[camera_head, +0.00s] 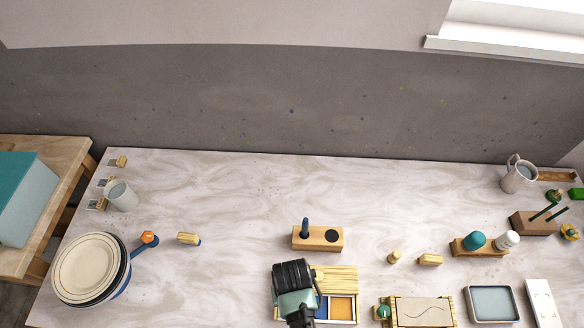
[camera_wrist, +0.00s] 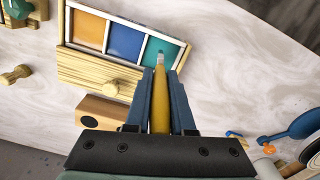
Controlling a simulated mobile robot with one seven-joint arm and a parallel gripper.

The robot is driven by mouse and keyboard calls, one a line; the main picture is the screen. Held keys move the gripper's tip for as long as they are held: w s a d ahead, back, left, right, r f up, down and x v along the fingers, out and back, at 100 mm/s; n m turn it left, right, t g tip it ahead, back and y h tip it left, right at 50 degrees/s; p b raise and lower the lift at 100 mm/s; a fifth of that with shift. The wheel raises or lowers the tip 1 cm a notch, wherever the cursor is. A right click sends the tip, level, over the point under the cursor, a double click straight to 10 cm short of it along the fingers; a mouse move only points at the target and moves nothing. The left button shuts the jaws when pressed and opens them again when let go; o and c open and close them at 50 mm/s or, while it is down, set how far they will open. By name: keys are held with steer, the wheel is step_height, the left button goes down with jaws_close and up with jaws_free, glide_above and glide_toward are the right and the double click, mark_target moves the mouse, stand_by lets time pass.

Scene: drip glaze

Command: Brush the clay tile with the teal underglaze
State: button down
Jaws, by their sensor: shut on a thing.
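My gripper (camera_wrist: 160,80) is shut on a brush with a yellow handle (camera_wrist: 160,105) and a grey tip end. In the wrist view the brush end overlaps the near edge of the teal underglaze compartment (camera_wrist: 165,50); I cannot tell whether it touches. Blue (camera_wrist: 125,40) and orange (camera_wrist: 88,29) compartments lie beside it in the pale-framed box. In the head view my gripper (camera_head: 297,308) hides the teal compartment; the orange one (camera_head: 341,308) shows. The beige clay tile (camera_head: 424,312), marked with a wavy dark line, lies to the right, cut by the lower edge.
A wooden block (camera_head: 328,244) with a dark hole and a blue upright piece stands behind the box. Right are a grey-blue tray (camera_head: 493,303), bottles in a holder (camera_head: 480,251) and a jug (camera_head: 518,177). Stacked plates (camera_head: 86,266) stand left. The back middle is clear.

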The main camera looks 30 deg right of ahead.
steer(key=shift+r+p, duration=1.75)
steer(key=shift+r, duration=0.25)
